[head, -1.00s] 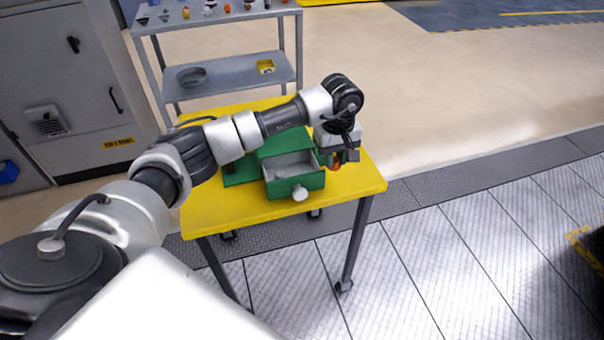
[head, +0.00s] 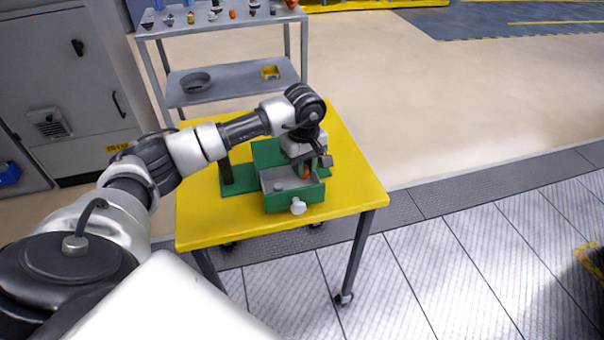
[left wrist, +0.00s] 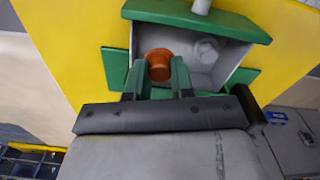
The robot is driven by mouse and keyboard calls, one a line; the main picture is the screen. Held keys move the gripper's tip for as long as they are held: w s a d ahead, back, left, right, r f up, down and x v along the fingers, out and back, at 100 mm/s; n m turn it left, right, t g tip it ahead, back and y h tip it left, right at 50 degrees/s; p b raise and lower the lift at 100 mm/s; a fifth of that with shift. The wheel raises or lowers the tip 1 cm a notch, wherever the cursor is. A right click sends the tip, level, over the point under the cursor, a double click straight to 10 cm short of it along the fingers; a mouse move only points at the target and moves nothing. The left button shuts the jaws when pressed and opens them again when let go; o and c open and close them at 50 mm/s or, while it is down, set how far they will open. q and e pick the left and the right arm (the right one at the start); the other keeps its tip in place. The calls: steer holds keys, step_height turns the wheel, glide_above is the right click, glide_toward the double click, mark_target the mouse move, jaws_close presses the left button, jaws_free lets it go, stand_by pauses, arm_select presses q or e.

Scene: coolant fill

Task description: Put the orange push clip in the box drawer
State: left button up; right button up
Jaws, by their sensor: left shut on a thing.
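The orange push clip (left wrist: 159,64) is between the fingertips of my left gripper (left wrist: 158,82), which is shut on it. In the left wrist view the clip shows over the open grey inside of the green drawer (left wrist: 256,36). In the head view the clip (head: 306,172) and the left gripper (head: 308,166) are at the right part of the open drawer (head: 279,203). A grey hex-shaped part (left wrist: 206,50) lies inside the drawer. The drawer has a white knob (head: 298,206). My right gripper is not in view.
The green box stands on a yellow table (head: 350,190) with clear room to its right and front. A dark post (head: 226,172) stands left of the box. Behind is a grey shelf cart (head: 225,85) with small parts on top, a round tray and a yellow bin (head: 270,73).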

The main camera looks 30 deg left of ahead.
arm_select(q)
steer(key=shift+s+a+f, duration=0.1)
steer(key=shift+s+f, duration=0.1)
steer(key=shift+f, duration=0.25)
step_height(320, 180, down, 3)
steer(key=shift+f+p, duration=0.1)
steer(key=shift+p, duration=0.25)
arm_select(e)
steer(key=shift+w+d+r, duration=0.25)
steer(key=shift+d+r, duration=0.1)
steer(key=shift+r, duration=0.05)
arm_select(q)
steer(key=shift+f, duration=0.1)
steer(key=shift+f, duration=0.15)
steer(key=o, duration=0.5)
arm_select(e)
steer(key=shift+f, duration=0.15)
